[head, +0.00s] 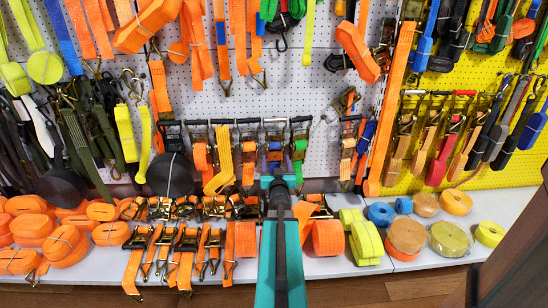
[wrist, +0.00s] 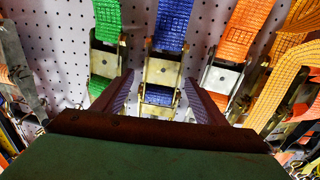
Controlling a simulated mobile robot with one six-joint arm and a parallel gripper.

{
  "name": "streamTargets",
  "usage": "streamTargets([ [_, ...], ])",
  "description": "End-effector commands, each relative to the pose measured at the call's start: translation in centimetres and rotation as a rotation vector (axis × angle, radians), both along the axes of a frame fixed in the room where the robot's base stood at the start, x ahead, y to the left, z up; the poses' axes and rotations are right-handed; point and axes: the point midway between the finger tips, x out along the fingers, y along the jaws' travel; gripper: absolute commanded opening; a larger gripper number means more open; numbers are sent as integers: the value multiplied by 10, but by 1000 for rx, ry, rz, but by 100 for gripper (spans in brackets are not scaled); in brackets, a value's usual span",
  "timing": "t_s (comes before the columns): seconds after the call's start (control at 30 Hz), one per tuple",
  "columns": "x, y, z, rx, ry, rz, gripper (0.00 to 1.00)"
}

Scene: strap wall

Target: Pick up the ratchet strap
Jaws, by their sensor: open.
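Several ratchet straps hang on the white pegboard. In the wrist view a blue strap (wrist: 173,25) with a metal ratchet buckle (wrist: 160,75) hangs straight ahead. My gripper (wrist: 158,78) is open, with one finger on each side of this buckle. The fingers look empty; I cannot tell whether they touch it. A green strap (wrist: 107,20) with its buckle is to the left, and an orange strap (wrist: 242,28) with its buckle to the right. In the head view my arm's end hides part of the hanging row, where a green strap (head: 299,149) shows.
Orange rolls (head: 328,238) and several ratchets with orange webbing (head: 163,240) lie on the white shelf (head: 340,266) below. Neighbouring straps hang close on both sides. A yellow pegboard (head: 500,175) with more straps is at the right.

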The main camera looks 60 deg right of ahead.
Motion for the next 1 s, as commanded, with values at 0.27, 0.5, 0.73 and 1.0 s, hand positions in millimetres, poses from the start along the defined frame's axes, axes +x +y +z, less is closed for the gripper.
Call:
streamTargets([
  [0.27,2,-3,0,0,0,0,66],
  [0.5,3,-4,0,0,0,0,66],
  [0.73,12,-15,-2,0,-1,0,66],
  [1.0,28,-34,-4,0,-1,0,66],
])
